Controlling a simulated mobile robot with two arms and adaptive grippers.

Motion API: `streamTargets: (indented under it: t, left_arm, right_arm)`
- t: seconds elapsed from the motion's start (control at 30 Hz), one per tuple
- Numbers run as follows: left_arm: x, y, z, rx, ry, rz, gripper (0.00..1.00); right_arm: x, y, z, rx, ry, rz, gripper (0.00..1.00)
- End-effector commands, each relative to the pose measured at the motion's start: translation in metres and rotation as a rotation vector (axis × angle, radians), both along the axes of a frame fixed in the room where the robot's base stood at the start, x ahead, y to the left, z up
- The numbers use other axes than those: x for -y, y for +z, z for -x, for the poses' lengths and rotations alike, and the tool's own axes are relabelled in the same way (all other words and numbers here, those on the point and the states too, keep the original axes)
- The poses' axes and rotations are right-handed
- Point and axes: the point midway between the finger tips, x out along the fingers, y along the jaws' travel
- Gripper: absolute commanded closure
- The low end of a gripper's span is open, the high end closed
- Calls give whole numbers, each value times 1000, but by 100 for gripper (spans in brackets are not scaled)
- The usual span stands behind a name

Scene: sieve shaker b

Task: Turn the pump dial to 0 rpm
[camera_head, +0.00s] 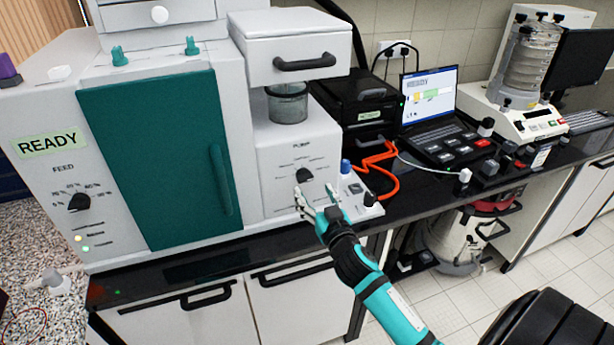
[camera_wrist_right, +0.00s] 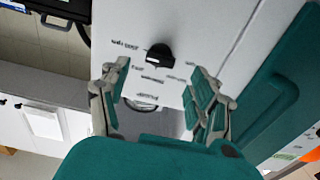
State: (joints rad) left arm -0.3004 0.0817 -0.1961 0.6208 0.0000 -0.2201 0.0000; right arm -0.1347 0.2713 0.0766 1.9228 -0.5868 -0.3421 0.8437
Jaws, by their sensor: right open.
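The pump dial (camera_head: 304,174) is a black knob on the white front panel under the word PUMP, right of the teal door. It also shows in the right wrist view (camera_wrist_right: 160,56), with small printed labels around it that are too blurred to read. My right gripper (camera_head: 318,198) is just in front of the panel, at and below the dial. In the right wrist view its two fingers (camera_wrist_right: 157,88) are spread wide and empty. The dial lies beyond the fingertips, between their lines, and looks apart from them. My left gripper is in neither view.
A drawer handle (camera_head: 305,62) juts out above the pump panel. A small box with a blue knob (camera_head: 346,166) and an orange cable (camera_head: 388,172) are right of my gripper.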

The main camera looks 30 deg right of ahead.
Motion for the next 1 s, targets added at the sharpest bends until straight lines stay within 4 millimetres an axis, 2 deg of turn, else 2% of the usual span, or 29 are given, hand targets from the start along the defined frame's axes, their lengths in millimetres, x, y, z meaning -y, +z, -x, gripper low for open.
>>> streamTargets:
  t: [0.1, 0.3, 0.43, 0.7, 0.77, 1.0]
  left_arm:
    - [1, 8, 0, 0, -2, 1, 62]
    - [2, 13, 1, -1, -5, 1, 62]
    - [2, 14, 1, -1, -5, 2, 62]
    - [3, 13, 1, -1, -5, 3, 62]
    - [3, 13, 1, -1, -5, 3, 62]
    - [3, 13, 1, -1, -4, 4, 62]
  right_arm:
    - [6, 3, -24, 1, 0, 2, 37]
    - [12, 1, -50, 1, 0, 1, 37]
    - [13, 0, -57, 0, 0, 0, 37]
    - [14, 0, -58, 0, 1, 0, 37]
    - [14, 0, -58, 0, 1, 0, 42]
    - [14, 0, -58, 0, 0, 0, 73]
